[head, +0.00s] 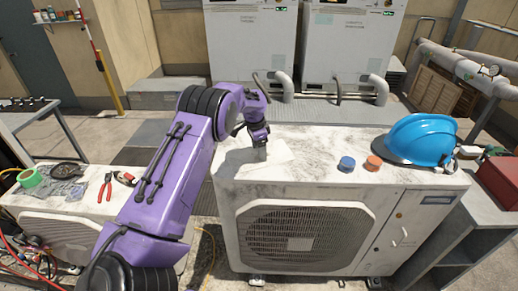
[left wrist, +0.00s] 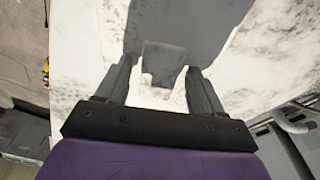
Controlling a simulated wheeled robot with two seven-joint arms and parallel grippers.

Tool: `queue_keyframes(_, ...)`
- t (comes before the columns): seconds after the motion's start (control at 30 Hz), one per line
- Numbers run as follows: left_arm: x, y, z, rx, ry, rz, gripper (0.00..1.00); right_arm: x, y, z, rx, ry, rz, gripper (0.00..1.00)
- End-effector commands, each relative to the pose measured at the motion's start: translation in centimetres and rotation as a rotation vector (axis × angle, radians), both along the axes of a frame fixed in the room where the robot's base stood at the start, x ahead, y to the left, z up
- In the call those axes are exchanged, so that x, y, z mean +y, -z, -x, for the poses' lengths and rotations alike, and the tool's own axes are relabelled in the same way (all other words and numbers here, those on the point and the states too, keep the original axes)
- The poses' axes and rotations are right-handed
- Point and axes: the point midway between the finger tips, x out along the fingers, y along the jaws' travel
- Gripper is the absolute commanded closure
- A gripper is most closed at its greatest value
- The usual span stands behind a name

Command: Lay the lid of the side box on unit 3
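My left gripper (head: 261,151) points down at the left part of the pale, stained top of the near condenser unit (head: 320,148). In the left wrist view its two fingers (left wrist: 158,85) are apart, with a grey shape and shadow on the white surface between and beyond them. A paler flat patch (head: 281,160) lies under the gripper in the head view; I cannot tell whether it is the lid. No unit number is readable. My right gripper is not in view.
A blue hard hat (head: 418,140), a blue cap (head: 347,163) and an orange cap (head: 374,163) sit on the unit's right half. Red pliers (head: 105,187) and green tape (head: 30,178) lie on the lower unit at left. A red box (head: 499,180) stands at right.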

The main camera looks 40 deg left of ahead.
Motion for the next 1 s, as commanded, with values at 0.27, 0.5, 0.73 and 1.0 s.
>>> queue_keyframes(0.27, 0.2, -3.2, 0.2, -0.007, 0.0, 0.0, 0.32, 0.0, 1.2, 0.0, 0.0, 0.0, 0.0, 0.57)
queue_keyframes(0.5, 0.5, -9.2, 0.9, -0.005, 0.001, 0.0, 0.32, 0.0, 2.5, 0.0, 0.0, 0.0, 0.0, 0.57)
queue_keyframes(0.73, 0.7, -12.1, 1.3, 0.0, -0.001, 0.0, 0.32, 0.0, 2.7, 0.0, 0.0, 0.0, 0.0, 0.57)
queue_keyframes(1.0, 0.7, -12.3, 1.3, 0.001, 0.0, 0.0, 0.32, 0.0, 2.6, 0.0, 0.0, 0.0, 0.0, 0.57)
